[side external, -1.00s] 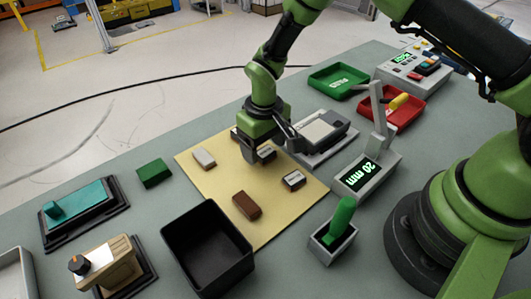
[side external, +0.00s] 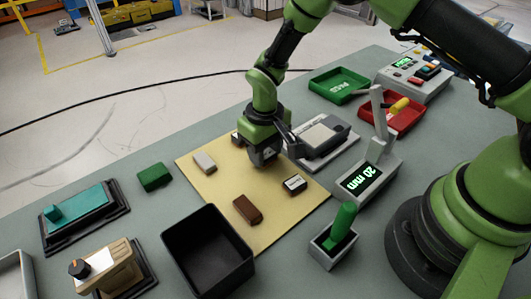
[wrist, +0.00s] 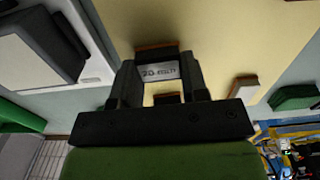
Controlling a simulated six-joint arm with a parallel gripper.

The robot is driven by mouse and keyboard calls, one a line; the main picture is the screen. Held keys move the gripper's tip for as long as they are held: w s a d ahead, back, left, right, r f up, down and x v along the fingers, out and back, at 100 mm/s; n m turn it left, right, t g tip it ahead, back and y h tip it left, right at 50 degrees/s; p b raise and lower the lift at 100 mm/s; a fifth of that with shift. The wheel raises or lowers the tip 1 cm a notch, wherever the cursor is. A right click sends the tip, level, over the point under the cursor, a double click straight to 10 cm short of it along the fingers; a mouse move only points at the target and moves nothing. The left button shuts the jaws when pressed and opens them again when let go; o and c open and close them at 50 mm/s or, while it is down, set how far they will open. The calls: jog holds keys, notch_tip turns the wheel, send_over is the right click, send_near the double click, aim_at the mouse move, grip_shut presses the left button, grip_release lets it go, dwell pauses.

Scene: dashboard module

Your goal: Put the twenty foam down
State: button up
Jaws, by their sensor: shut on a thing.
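My gripper (side external: 263,155) is low over the tan mat (side external: 275,222), between the pale block and the grey device. In the wrist view, my gripper (wrist: 157,80) is shut on a small block, the twenty foam (wrist: 158,71), with a white label whose text seems to start with 20. Brown edges show above and below the label; I cannot tell whether they belong to the same block. In the side view my gripper hides the held block, and I cannot tell whether it touches the mat.
A pale block (side external: 204,162), a brown block (side external: 247,209) and a labelled block (side external: 294,184) lie on the mat; another (side external: 236,137) is partly hidden behind my gripper. A black bin (side external: 208,250) stands in front, and a grey device (side external: 323,138) stands right. Bare mat lies between the blocks.

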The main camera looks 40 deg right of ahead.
notch_tip(320, 180, up, 8)
jog(key=shift+r, duration=0.1)
jog(key=d+r, duration=0.3)
jog(key=d, duration=0.1)
send_over(316, 134)
notch_tip(316, 134, down, 7)
jog(key=shift+f, duration=0.35)
jog(key=o, duration=0.9)
jog(key=shift+f, duration=0.1)
